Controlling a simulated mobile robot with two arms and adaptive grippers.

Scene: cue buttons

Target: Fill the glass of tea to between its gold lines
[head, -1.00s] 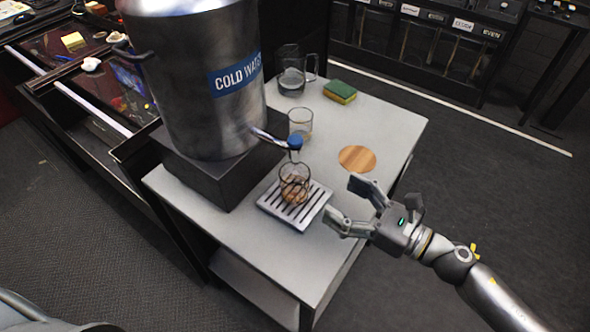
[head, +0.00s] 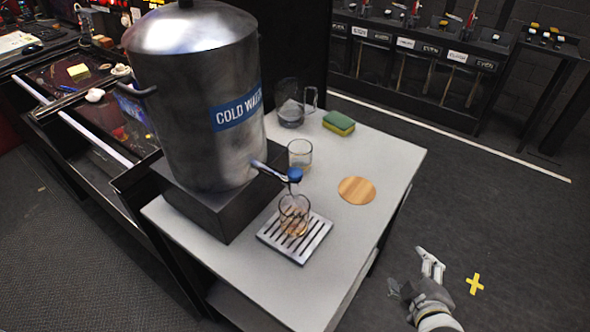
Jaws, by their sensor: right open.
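The glass of tea (head: 294,216) stands upright on the slotted drip tray (head: 311,241), under the tap (head: 293,175) with the blue knob. A little amber liquid shows low in the glass; its gold lines are too small to make out. The large steel urn labelled COLD WATER (head: 195,115) stands on a dark block (head: 215,208) to the left of the tray. My right gripper (head: 425,275) is open and empty, off the table's right side and well apart from the glass. My left gripper is not in view.
On the white table (head: 370,150) stand another glass (head: 300,154), a glass jug (head: 291,113), a green and yellow sponge (head: 339,123) and a round wooden coaster (head: 357,190). The table's front right is clear. A dark bench (head: 60,95) stands at left.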

